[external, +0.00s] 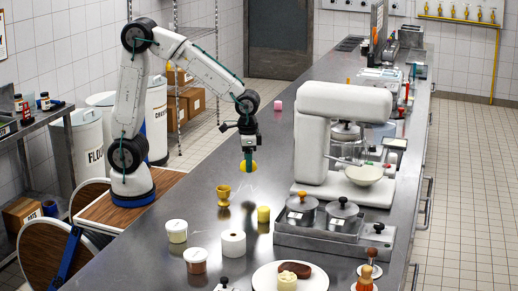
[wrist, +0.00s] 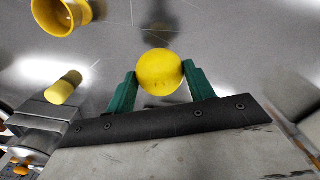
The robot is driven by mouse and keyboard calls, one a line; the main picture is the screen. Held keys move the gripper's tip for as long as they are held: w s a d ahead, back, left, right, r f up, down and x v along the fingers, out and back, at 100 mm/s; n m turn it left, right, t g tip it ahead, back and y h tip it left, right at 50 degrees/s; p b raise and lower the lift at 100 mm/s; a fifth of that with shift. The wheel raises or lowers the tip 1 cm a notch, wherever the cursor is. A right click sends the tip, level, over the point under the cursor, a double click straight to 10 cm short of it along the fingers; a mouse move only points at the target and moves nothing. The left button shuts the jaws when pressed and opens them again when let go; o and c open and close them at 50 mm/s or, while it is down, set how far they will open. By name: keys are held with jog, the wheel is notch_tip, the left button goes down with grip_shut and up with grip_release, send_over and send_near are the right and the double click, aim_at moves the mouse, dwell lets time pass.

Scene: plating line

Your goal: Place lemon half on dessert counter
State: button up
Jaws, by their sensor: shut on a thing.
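The yellow lemon half (external: 248,167) is held in my gripper (external: 248,160) above the steel counter (external: 205,258). In the wrist view the lemon half (wrist: 160,72) sits between the two green fingers of my gripper (wrist: 159,82), which touch its sides. A yellow egg cup (external: 224,195) stands on the counter just left of and below the gripper, and it also shows at the upper left of the wrist view (wrist: 60,14). I cannot tell which part of the counter is the dessert counter.
A small yellow cylinder (external: 263,214), a white roll (external: 233,243) and two lidded tubs (external: 177,231) stand nearby. A white plate (external: 262,277) with food is in front. A white mixer (external: 335,135) and lidded pots (external: 342,208) stand right. A pink cube (external: 278,105) lies farther back, with bare counter around it.

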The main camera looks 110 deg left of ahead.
jog(key=s+a+n, duration=0.2)
jog(key=a, duration=0.5)
jog(key=s+a+f+n, duration=0.1)
jog(key=s+a+n, duration=0.2)
jog(key=a, duration=0.5)
jog(key=s+a+f+n, duration=0.1)
jog(key=s+a+n, duration=0.2)
jog(key=a, duration=0.5)
jog(key=shift+s+a+f, duration=0.1)
jog(key=shift+f, duration=0.1)
jog(key=shift+w+r+n, duration=0.1)
jog(key=shift+w+n, duration=0.15)
jog(key=shift+n, duration=0.05)
send_over(291, 159)
jog(key=shift+s+f, duration=0.1)
jog(key=shift+f, duration=0.65)
jog(key=shift+a, duration=0.1)
jog(key=shift+f, duration=1.75)
jog(key=o, duration=1)
jog(key=shift+f, duration=0.15)
